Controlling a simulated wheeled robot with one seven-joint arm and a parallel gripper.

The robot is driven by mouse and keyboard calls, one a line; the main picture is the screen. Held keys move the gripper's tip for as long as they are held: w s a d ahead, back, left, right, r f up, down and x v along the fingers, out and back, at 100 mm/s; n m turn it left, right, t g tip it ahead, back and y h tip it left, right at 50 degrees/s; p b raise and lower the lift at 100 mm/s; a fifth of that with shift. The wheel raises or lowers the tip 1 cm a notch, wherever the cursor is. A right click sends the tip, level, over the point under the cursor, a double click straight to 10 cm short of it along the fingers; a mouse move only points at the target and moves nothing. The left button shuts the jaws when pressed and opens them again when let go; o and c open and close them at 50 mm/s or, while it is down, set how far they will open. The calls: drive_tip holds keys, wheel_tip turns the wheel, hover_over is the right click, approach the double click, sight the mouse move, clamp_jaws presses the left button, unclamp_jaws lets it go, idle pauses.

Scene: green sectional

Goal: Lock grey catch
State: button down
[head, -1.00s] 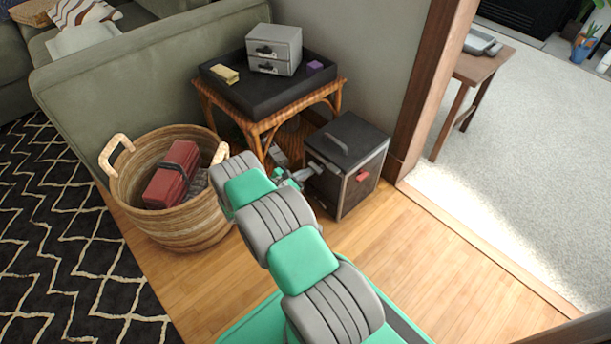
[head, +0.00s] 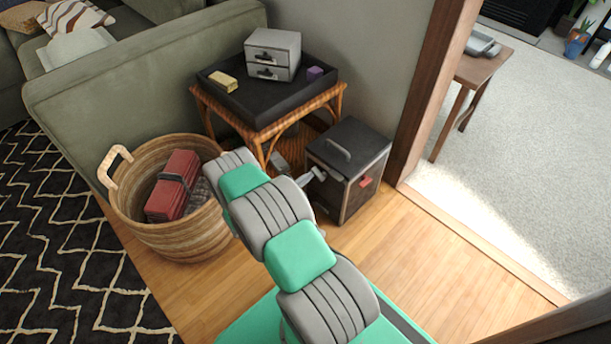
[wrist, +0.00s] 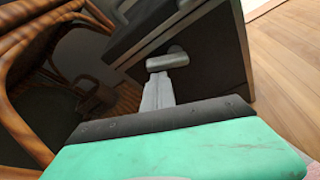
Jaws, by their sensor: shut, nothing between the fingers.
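The black box (head: 349,146) stands on the wood floor beside the rattan table. The grey catch (head: 318,173) is on its left-hand face in the head view. In the wrist view the grey catch (wrist: 167,61) is a short rounded bar on the dark face, just beyond my fingertips. My gripper (wrist: 159,80) is shut and empty, its fingers pointing at the catch. The tips look very close to it or touching; I cannot tell which. In the head view my arm hides most of the gripper. A red catch (head: 365,182) sits on the box's right-hand face.
The rattan table (head: 262,133) with a black tray (head: 232,103) and grey drawers (head: 273,53) stands behind. A wicker basket (head: 184,240) holding a red case (head: 172,188) is on the left. Wood floor is clear in front of the box.

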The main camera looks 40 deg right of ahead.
drive_tip(key=shift+s+d+r, duration=0.3)
drive_tip(key=shift+s+r, duration=0.15)
drive_tip(key=shift+r, duration=0.25)
drive_tip(key=shift+w+r+p, duration=0.1)
drive_tip(key=shift+r+p, duration=0.25)
drive_tip(key=shift+r, duration=0.4)
drive_tip(key=shift+a, duration=0.1)
drive_tip(key=p, duration=0.3)
approach(316, 169)
drive_tip(key=shift+a+r, duration=0.2)
drive_tip(key=shift+a, duration=0.5)
